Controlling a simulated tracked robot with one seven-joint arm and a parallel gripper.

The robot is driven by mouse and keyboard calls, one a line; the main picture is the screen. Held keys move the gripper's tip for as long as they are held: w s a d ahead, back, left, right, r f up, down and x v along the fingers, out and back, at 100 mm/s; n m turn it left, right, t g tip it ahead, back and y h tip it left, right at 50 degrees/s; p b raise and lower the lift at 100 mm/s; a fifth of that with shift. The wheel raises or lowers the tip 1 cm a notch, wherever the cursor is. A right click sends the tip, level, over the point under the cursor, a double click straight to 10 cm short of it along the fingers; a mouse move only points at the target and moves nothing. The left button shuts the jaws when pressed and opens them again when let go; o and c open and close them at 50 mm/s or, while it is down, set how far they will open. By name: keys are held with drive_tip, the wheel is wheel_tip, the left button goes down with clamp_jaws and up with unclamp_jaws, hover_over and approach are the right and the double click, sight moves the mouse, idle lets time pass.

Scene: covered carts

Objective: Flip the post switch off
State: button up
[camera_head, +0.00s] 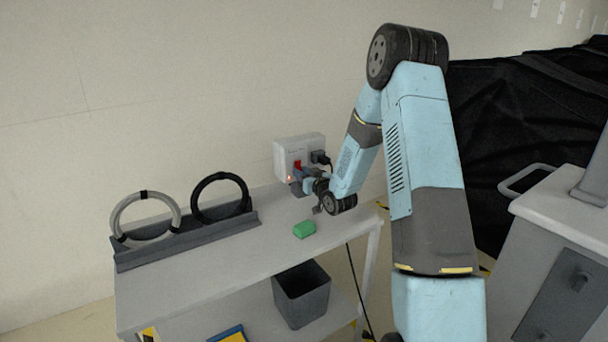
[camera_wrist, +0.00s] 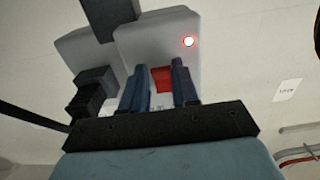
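The post switch is a red rocker (camera_head: 298,164) on a pale grey box (camera_head: 311,145) at the back of the table, against the wall. A small lamp (camera_wrist: 189,41) beside the switch glows red in the wrist view. My gripper (camera_head: 297,183) is right at the box face. In the wrist view the red rocker (camera_wrist: 161,78) shows between the two blue fingers of my gripper (camera_wrist: 160,84), which are spread apart with nothing held. Whether a fingertip touches the rocker cannot be told. The rocker's lower part is hidden.
A black plug (camera_head: 320,157) sits in the box to the right of the switch. A green block (camera_head: 304,229) lies on the table (camera_head: 262,243) in front. Two rings, one grey (camera_head: 124,212) and one black (camera_head: 197,193), stand in a holder at left. A bin (camera_head: 302,297) stands below.

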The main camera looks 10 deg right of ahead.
clamp_jaws()
drive_tip(key=shift+w+f+t, duration=0.1)
drive_tip(key=shift+f+t, duration=0.15)
drive_tip(key=shift+t, duration=0.35)
drive_tip(key=shift+o, duration=2.3)
unclamp_jaws()
drive_tip(key=v, duration=1.3)
drive_tip(key=shift+s+d+f, duration=0.2)
drive_tip(key=shift+s+f, duration=0.05)
drive_tip(key=shift+s, duration=0.05)
